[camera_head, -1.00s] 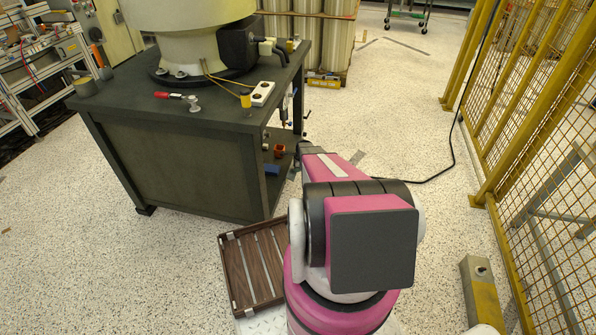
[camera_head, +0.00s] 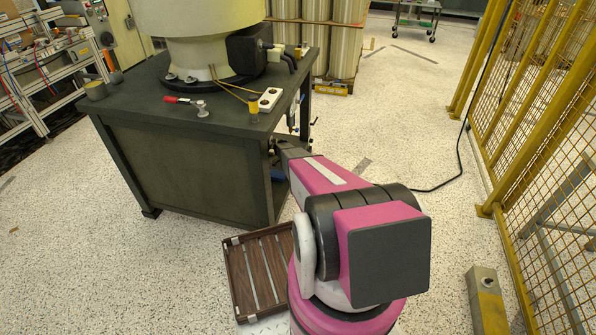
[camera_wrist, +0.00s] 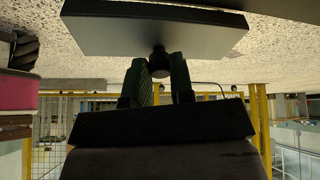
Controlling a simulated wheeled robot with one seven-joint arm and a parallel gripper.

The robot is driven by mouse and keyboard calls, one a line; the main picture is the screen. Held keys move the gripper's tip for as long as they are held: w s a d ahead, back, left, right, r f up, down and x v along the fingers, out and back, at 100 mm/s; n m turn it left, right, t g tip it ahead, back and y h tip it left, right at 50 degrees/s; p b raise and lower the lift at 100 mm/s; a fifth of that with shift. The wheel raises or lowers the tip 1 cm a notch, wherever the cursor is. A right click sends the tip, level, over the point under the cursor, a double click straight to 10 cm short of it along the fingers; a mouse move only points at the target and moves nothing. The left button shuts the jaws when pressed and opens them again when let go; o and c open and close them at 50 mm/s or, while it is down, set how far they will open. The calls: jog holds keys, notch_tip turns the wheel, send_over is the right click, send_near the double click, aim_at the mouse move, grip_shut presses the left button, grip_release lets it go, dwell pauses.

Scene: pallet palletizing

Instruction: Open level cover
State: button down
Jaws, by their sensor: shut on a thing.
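In the wrist view, my gripper (camera_wrist: 159,65) has its two dark green fingers on either side of a small black knob (camera_wrist: 159,52). It is shut on this knob. The knob joins a flat grey panel (camera_wrist: 150,33) with a dark edge, which appears to be the cover and spans the top of the view. In the head view, my pink arm reaches to the right side of the dark workbench (camera_head: 185,165). The fingers, knob and panel cannot be made out there.
A brown slatted crate (camera_head: 236,280) lies on the floor beside my arm. A yellow mesh fence (camera_head: 545,125) runs along the right. A yellow-and-grey block (camera_head: 487,300) stands near it. A red-handled clamp (camera_head: 185,101) sits on the bench.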

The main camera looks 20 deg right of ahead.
jog(key=shift+w+a, duration=0.1)
dwell(0.5)
jog(key=c, duration=1)
grip_release()
